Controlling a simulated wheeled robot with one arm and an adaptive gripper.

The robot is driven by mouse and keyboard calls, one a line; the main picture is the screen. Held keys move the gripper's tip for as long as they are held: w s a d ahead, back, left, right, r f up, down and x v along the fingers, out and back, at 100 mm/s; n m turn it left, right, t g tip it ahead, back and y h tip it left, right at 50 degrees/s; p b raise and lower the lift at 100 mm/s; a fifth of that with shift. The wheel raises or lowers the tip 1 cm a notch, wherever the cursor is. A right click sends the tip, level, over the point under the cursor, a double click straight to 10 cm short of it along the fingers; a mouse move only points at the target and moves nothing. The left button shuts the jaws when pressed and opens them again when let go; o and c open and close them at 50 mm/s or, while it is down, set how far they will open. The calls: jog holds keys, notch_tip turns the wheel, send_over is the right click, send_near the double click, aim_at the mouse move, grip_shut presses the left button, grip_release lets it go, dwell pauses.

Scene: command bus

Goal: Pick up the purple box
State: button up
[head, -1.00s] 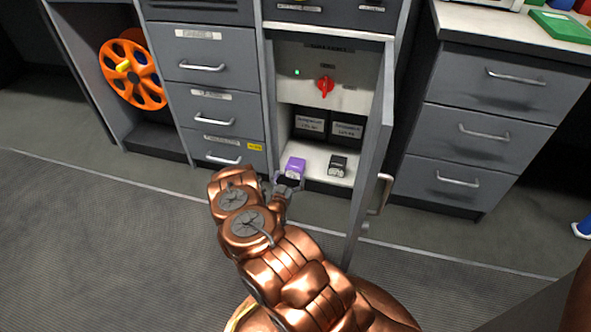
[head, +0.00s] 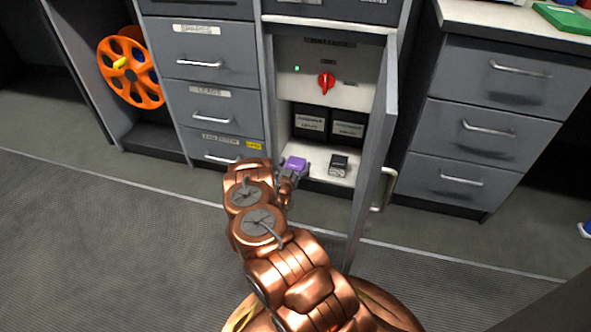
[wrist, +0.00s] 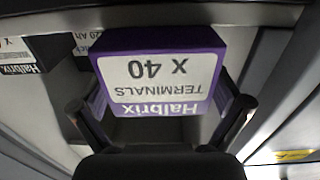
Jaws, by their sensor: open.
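The purple box (head: 296,164) sits at the front left of the open cabinet's bottom shelf. In the wrist view the purple box (wrist: 158,72) shows a white label reading "Halbrix TERMINALS X 40", upside down. My gripper (head: 291,173) is at the front of the box. In the wrist view my gripper (wrist: 160,108) is open, with one finger on each side of the box's near end. I cannot tell whether the fingers touch it.
A black box (head: 339,166) stands to the right on the same shelf (head: 318,166). Two black labelled units (head: 329,124) stand behind. The open cabinet door (head: 377,140) is on the right. A red rotary switch (head: 326,82) is above. Closed drawers (head: 214,107) are at left.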

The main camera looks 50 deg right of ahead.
jog(key=c, duration=1.3)
jog(key=shift+c, duration=0.2)
